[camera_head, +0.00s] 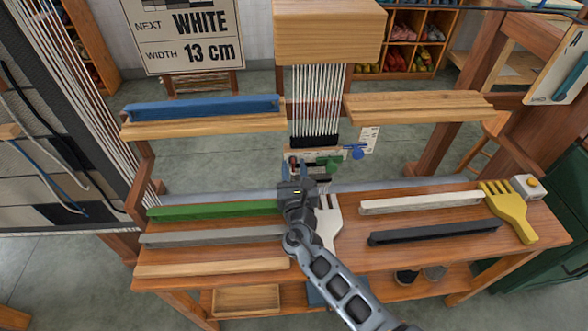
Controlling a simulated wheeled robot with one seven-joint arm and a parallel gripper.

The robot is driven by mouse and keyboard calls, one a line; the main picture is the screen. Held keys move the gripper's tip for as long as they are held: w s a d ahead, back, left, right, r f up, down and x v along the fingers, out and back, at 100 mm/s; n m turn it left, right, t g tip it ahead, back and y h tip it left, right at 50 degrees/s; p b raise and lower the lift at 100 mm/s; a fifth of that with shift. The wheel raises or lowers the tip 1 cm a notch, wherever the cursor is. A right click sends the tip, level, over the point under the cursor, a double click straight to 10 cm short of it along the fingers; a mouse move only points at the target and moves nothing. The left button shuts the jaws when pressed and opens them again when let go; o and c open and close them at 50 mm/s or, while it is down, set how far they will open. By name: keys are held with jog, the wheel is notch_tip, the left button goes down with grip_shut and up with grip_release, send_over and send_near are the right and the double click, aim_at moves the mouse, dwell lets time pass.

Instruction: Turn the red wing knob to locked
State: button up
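A small red part (293,160), which looks like the red wing knob, shows just beyond my gripper, below the white warp threads. It is small and mostly hidden, so I cannot tell which way its wings point. My gripper (294,180) is at the back edge of the bench, in front of the red part. Its fingers are too small and hidden to read, and I cannot tell whether they touch the red part. A green wing knob (331,165) and a blue wing knob (356,152) sit to the right of it.
The wooden bench (210,254) holds a green bar (215,210), a grey bar (212,235), a white bar (420,202), a black bar (434,232), a white comb (329,222) and a yellow comb (508,210). Wooden shelves with a blue bar (200,108) flank the threads above.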

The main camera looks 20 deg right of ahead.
grip_shut()
jog(key=shift+f+m+b, duration=0.1)
jog(key=shift+m+b, duration=0.2)
jog(key=shift+b, duration=0.05)
jog(key=m+b, duration=0.8)
jog(key=shift+s+d+f, duration=0.15)
jog(key=shift+d+f, duration=0.2)
jog(key=shift+d, duration=0.05)
jog(key=m+b, duration=0.8)
jog(key=m, duration=0.1)
jog(key=shift+d+f+b, duration=0.15)
jog(key=shift+f+b, duration=0.05)
jog(key=shift+b, duration=0.15)
jog(key=shift+m, duration=0.3)
